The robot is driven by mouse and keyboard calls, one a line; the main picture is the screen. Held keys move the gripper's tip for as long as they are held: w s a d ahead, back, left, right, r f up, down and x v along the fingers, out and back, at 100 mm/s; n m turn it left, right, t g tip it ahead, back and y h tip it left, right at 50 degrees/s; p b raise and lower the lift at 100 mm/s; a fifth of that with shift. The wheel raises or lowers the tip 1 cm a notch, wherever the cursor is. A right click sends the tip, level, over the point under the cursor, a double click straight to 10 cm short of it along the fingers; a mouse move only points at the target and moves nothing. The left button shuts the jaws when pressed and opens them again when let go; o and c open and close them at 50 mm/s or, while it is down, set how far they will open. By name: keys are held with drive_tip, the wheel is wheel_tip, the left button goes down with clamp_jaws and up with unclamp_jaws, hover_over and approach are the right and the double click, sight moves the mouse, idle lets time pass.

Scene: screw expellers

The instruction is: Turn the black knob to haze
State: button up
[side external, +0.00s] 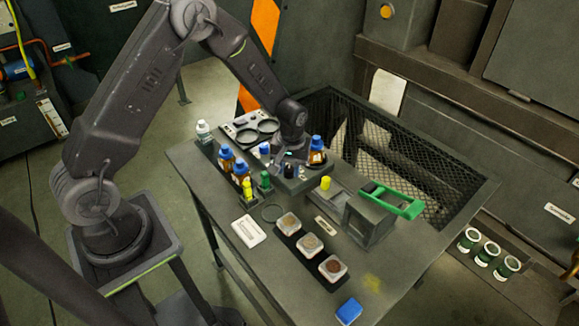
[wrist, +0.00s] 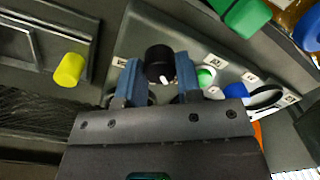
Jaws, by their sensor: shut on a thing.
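The black knob (wrist: 159,60) sits on a grey panel (wrist: 190,48) with small white labels around it, too small to read for sure. A white pointer mark shows on the knob's near side in the wrist view. My gripper (wrist: 159,76) has its two blue fingers on either side of the knob and is shut on it. In the side view my gripper (side external: 291,158) is low over the panel, and the black knob (side external: 289,171) shows only as a small dark shape below it.
A yellow knob (wrist: 68,69) is at left. Blue-capped bottles (side external: 317,150) stand close to my gripper.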

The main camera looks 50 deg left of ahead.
sight(290, 170)
drive_tip(key=m, duration=0.4)
drive_tip(key=shift+m, duration=0.3)
drive_tip(key=shift+s+m, duration=0.1)
drive_tip(key=shift+m, duration=2.4)
drive_tip(key=shift+t, duration=0.3)
drive_tip(key=o, duration=0.9)
drive_tip(key=shift+o, duration=0.2)
wheel_tip(290, 170, up, 14)
drive_tip(key=shift+d, duration=0.3)
drive_tip(key=shift+f, duration=0.1)
